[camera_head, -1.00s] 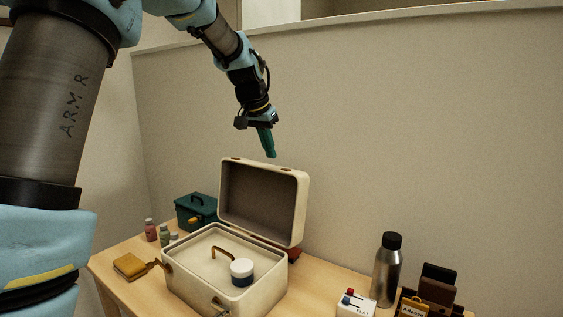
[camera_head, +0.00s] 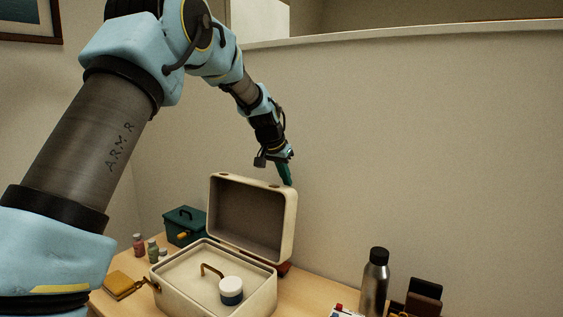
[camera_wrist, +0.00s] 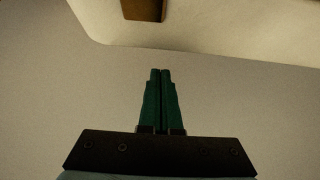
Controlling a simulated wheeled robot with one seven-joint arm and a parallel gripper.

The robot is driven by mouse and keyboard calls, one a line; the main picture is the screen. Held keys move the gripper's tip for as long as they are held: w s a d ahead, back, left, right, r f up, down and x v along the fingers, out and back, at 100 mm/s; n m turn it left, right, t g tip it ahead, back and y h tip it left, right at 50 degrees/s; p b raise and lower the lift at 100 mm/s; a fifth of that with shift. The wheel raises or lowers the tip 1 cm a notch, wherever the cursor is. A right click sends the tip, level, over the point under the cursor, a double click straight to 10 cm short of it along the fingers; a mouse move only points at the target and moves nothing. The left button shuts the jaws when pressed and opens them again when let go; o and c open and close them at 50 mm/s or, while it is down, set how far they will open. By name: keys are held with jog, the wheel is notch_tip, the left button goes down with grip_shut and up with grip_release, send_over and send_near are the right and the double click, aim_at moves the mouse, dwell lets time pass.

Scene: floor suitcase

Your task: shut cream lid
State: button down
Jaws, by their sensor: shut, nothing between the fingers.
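The cream case (camera_head: 178,297) stands on the table with its cream lid (camera_head: 293,222) raised, tilted slightly back, its dark inner side facing me. A brass handle and a white jar with a blue base (camera_head: 231,290) are on the cream surface inside the case. My gripper (camera_head: 288,182) is shut and empty, with green fingers pointing down, at the upper right corner of the lid and seemingly behind it. In the wrist view my gripper (camera_wrist: 160,72) is shut, and the cream lid's edge (camera_wrist: 225,40) with a brown fitting (camera_wrist: 143,10) lies beyond the fingertips. I cannot tell whether they touch.
A teal box (camera_head: 184,227), small bottles (camera_head: 139,245) and a yellow-brown item (camera_head: 119,286) stand at the left. A steel bottle (camera_head: 374,282) and dark items (camera_head: 424,297) are at the right. A wall (camera_head: 420,150) rises behind the table.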

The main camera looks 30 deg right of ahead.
jog(key=a, duration=0.1)
jog(key=s+a, duration=0.1)
jog(key=a+r+p, duration=0.1)
jog(key=shift+s+a, duration=0.3)
jog(key=shift+s, duration=0.1)
